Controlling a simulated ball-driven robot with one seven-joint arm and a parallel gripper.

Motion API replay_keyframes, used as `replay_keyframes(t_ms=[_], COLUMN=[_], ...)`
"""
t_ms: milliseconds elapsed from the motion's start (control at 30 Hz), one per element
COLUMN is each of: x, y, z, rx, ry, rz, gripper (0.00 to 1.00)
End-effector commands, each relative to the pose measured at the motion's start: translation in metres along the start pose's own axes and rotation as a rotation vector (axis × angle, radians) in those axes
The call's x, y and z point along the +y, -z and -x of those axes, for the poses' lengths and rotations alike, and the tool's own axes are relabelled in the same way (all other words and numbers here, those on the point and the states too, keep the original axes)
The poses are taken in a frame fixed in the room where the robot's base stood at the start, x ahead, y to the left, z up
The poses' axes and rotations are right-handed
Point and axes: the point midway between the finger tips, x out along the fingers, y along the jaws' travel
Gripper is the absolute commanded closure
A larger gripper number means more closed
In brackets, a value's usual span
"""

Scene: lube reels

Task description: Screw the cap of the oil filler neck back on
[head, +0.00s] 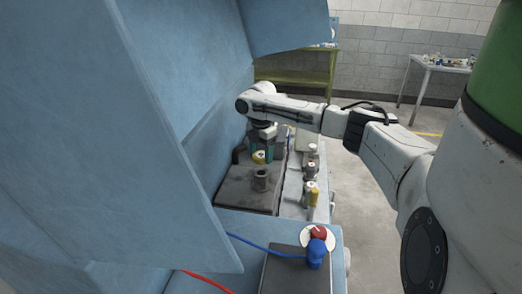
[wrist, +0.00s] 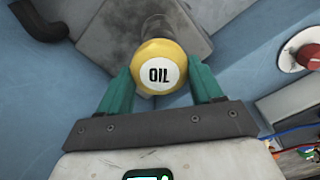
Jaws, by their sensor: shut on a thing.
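The yellow cap (wrist: 160,68) has a white round label reading OIL, which faces the wrist camera. My gripper (wrist: 160,80) is shut on it, with one green finger on each side. In the head view the cap (head: 259,157) shows under my gripper (head: 262,150), just above the filler neck in the picture. The dark grey filler neck (head: 261,180) stands upright and open on a dark plate. In the wrist view the neck (wrist: 157,27) shows partly behind the cap. The cap looks apart from the neck in the head view; the exact gap is hard to tell.
Large blue panels (head: 185,60) rise close on the left. A narrow ledge (head: 297,190) on the right holds several small fittings, one with a yellow part (head: 312,195).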

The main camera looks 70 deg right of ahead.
Motion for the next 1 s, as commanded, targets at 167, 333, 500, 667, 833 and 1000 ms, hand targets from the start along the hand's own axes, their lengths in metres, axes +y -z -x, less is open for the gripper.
replay_keyframes(t_ms=[167, 333, 500, 667, 833, 1000], x=[0.0, 0.0, 0.0, 0.0, 0.0, 0.0], y=[0.001, 0.0, 0.001, 0.0, 0.0, 0.0], z=[-0.011, -0.02, -0.029, -0.035, -0.038, -0.039], rx=[0.002, 0.001, 0.002, 0.001, 0.001, 0.001], ry=[0.0, 0.0, 0.0, -0.001, -0.001, -0.001], rz=[0.0, 0.001, 0.001, 0.0, 0.0, 0.001], gripper=[0.69, 0.69, 0.69, 0.69, 0.69, 0.69])
